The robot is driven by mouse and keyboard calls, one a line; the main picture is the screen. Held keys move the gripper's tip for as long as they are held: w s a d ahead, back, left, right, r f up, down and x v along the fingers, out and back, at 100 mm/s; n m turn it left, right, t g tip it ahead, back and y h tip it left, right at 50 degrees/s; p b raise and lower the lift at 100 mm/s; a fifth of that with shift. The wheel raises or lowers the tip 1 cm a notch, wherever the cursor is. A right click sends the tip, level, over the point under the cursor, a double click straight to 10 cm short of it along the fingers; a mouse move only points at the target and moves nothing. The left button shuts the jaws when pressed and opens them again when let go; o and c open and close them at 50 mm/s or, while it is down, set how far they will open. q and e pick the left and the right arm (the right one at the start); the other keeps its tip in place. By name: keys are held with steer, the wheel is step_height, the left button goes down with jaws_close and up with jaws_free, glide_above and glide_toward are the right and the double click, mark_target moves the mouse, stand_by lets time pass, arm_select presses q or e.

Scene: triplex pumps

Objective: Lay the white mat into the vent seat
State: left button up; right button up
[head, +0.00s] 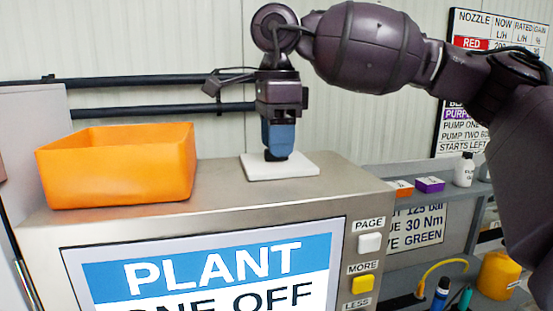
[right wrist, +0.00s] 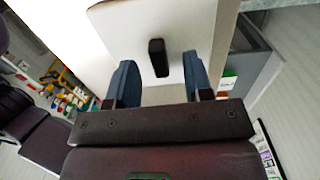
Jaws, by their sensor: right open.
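The white mat (head: 300,168) is a flat square plate lying on top of the metal cabinet, right of the orange bin. It also shows in the right wrist view (right wrist: 115,28), with a black upright knob (right wrist: 158,58) on it. My right gripper (head: 278,153) points down over the mat. In the right wrist view its two blue fingers (right wrist: 160,80) are apart, one on each side of the knob, with gaps between. It holds nothing. My left gripper is in neither view. I cannot make out a vent seat in these views.
An orange bin (head: 115,170) stands on the cabinet top (head: 215,190) at left. The cabinet front has a screen (head: 215,265) and buttons (head: 370,243). A grey shelf at right holds small boxes (head: 429,185) and a white bottle (head: 464,170). Black pipes (head: 150,80) run along the back wall.

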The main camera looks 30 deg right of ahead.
steer(key=shift+f, duration=0.55)
jaws_close()
steer(key=shift+r, duration=0.15)
step_height(320, 180, up, 20)
steer(key=p, duration=0.1)
stand_by(0.5)
